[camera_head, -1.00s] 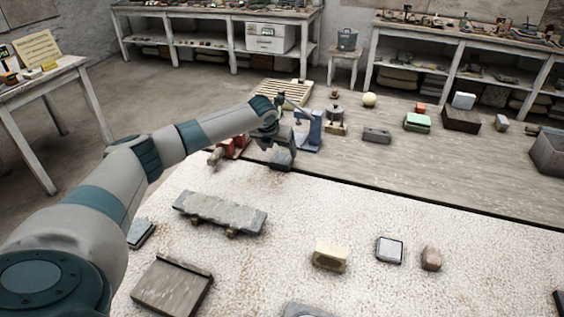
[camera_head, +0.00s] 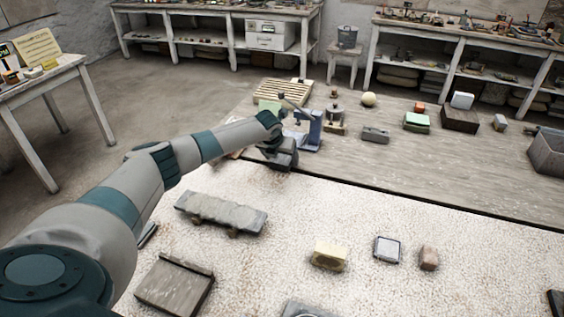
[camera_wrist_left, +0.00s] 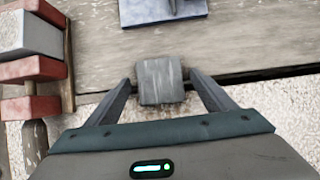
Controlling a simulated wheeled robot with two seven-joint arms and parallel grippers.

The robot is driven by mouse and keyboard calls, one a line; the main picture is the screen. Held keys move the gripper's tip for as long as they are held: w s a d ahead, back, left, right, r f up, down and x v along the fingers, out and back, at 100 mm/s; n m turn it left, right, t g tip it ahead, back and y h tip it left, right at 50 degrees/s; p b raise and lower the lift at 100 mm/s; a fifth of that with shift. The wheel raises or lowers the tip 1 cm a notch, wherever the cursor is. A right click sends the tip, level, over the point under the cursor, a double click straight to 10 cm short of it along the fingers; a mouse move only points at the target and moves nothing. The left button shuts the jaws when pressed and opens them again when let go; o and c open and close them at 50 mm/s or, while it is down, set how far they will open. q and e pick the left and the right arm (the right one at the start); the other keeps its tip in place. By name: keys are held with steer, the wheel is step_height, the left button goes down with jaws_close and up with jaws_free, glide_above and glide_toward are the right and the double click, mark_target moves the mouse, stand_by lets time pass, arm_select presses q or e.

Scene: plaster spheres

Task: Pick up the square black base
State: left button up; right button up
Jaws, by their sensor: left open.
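A small square base (camera_wrist_left: 160,80), dark grey in this light, lies at the seam between the wooden board and the pale speckled surface. In the left wrist view it sits between the two open fingers of my left gripper (camera_wrist_left: 160,92), with a gap at each side. In the head view the base (camera_head: 284,159) shows just beyond and below the left gripper (camera_head: 277,149), which partly covers it. My right gripper is not in view.
A blue stand (camera_head: 314,128) is just behind the base. Red blocks with a grey one (camera_wrist_left: 33,65) are close on the left in the wrist view. A grey slab (camera_head: 222,212) lies nearer.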

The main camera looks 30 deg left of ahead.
mark_target(281, 159)
arm_select(q)
steer(key=shift+c, duration=0.7)
steer(key=shift+w+r, duration=0.1)
steer(key=c, duration=1.4)
steer(key=shift+r, duration=0.1)
steer(key=shift+c, duration=0.2)
